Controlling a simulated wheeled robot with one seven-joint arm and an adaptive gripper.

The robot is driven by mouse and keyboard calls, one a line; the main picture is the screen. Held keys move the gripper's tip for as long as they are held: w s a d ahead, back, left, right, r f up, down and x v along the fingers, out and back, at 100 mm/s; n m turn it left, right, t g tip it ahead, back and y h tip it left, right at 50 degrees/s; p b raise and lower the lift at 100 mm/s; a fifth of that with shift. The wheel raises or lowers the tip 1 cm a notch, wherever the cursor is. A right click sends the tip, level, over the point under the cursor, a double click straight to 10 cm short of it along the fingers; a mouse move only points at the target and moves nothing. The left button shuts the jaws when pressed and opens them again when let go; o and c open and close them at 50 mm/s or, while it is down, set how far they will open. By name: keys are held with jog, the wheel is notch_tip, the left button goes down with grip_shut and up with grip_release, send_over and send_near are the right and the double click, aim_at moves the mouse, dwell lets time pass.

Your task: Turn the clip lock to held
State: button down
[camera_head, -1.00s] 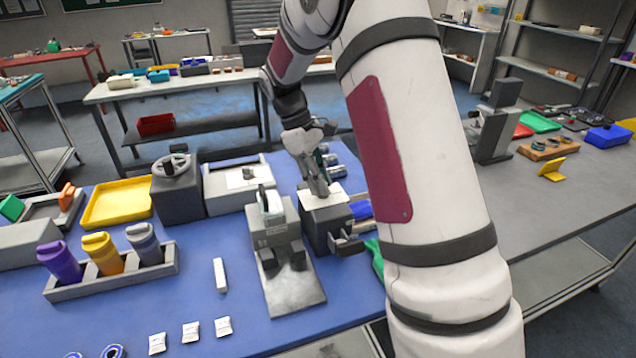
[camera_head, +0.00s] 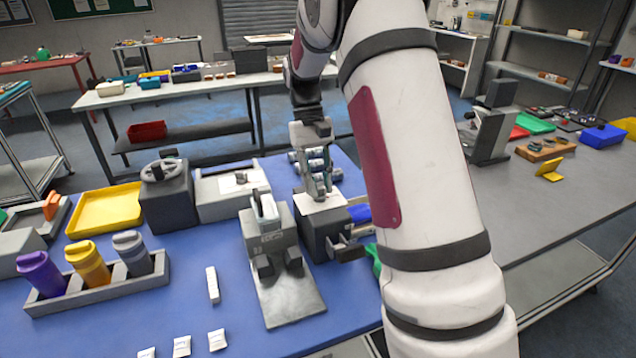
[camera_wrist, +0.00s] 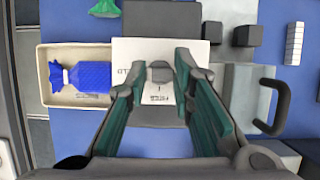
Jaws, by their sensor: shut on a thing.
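The clip lock is a small grey knob (camera_wrist: 160,74) on a white labelled plate (camera_wrist: 127,52) in the wrist view. In the head view the plate (camera_head: 332,204) tops a dark grey box (camera_head: 313,228) on the blue bench mat. My gripper (camera_head: 319,192) points down onto that plate. In the wrist view its green-sided fingers (camera_wrist: 161,70) stand on both sides of the knob and are shut on it. Small lettering lies left of and below the knob, partly upside down and hard to read. In the head view the fingers hide the knob.
A grey stand (camera_head: 275,250) is close left of the box. A blue wrapped item (camera_wrist: 88,76) lies in a beige tray (camera_wrist: 45,98) beside the plate. A handwheel unit (camera_head: 168,203) and a yellow tray (camera_head: 105,210) are farther left.

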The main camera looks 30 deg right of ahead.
dwell(0.4)
jog(key=c, duration=1.4)
grip_release()
jog(key=shift+w+r, duration=0.1)
jog(key=v, duration=1.1)
jog(key=shift+r, duration=0.4)
jog(key=shift+d, duration=0.15)
